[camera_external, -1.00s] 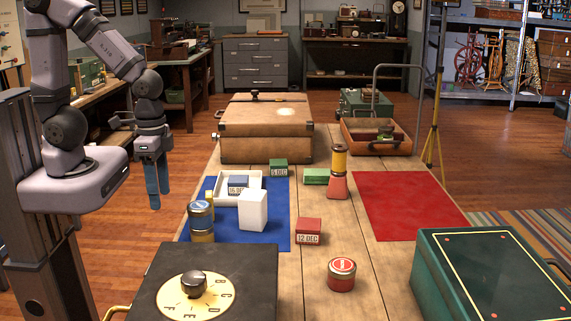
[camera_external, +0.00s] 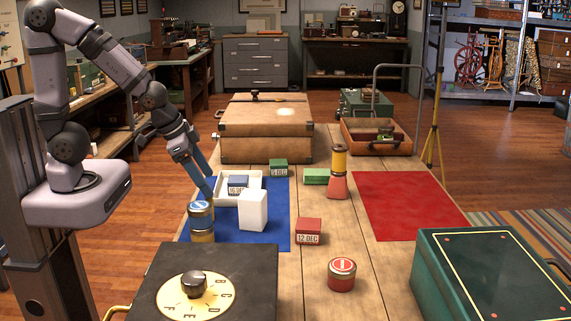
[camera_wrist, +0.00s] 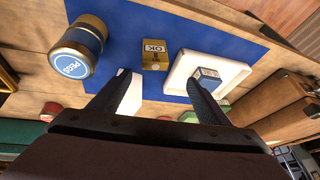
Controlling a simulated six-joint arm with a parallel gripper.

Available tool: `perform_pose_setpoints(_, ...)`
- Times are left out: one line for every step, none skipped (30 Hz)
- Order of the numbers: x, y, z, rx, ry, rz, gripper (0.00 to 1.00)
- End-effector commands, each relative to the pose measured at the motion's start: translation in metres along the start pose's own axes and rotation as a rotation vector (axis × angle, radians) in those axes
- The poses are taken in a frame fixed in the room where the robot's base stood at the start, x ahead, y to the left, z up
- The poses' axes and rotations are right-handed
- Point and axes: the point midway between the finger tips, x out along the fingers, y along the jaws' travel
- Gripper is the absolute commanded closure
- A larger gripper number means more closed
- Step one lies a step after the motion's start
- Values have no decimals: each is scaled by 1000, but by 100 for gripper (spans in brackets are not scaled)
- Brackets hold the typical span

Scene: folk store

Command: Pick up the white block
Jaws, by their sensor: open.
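The white block (camera_external: 253,210) stands upright on the blue mat (camera_external: 272,240), in front of the white tray (camera_external: 257,187). In the wrist view only a small white part beside the left finger shows, probably this block, mostly hidden behind the finger. My gripper (camera_external: 208,194) is open and empty, tilted downward at the mat's left side, left of the white block and apart from it. In the wrist view my gripper's two fingers (camera_wrist: 158,80) are spread wide, with a yellowish block marked OK (camera_wrist: 155,52) showing beyond the gap.
A blue-topped jar (camera_external: 201,220) stands close in front of my gripper. The tray holds a blue date block (camera_external: 238,182). A red date block (camera_external: 308,231) lies right of the mat. A striped tower (camera_external: 338,175) stands farther right. The red mat (camera_external: 410,205) is clear.

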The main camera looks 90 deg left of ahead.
Motion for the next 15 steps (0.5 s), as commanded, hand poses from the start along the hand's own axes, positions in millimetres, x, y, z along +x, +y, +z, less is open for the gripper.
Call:
perform_pose_setpoints(20,-10,-13,-19,101,-17,29)
perform_pose_setpoints(23,-14,-25,-27,162,-22,29)
perform_pose_setpoints(25,-19,-40,-35,241,-23,29)
perform_pose_setpoints(26,-22,-50,-40,297,-20,29)
perform_pose_setpoints(26,-24,-59,-42,350,-15,29)
perform_pose_setpoints(32,-23,-65,-35,401,-5,29)
perform_pose_setpoints(34,-22,-71,-31,442,5,29)
perform_pose_setpoints(35,-21,-76,-26,481,15,29)
perform_pose_setpoints(36,-18,-82,-18,532,33,29)
perform_pose_setpoints(38,-16,-86,-11,568,48,29)
perform_pose_setpoints(38,-12,-89,-4,604,66,29)
perform_pose_setpoints(40,-8,-91,8,643,90,29)
perform_pose_setpoints(42,-3,-93,18,673,110,29)
perform_pose_setpoints(42,1,-94,27,700,133,29)
perform_pose_setpoints(43,7,-94,39,734,162,29)
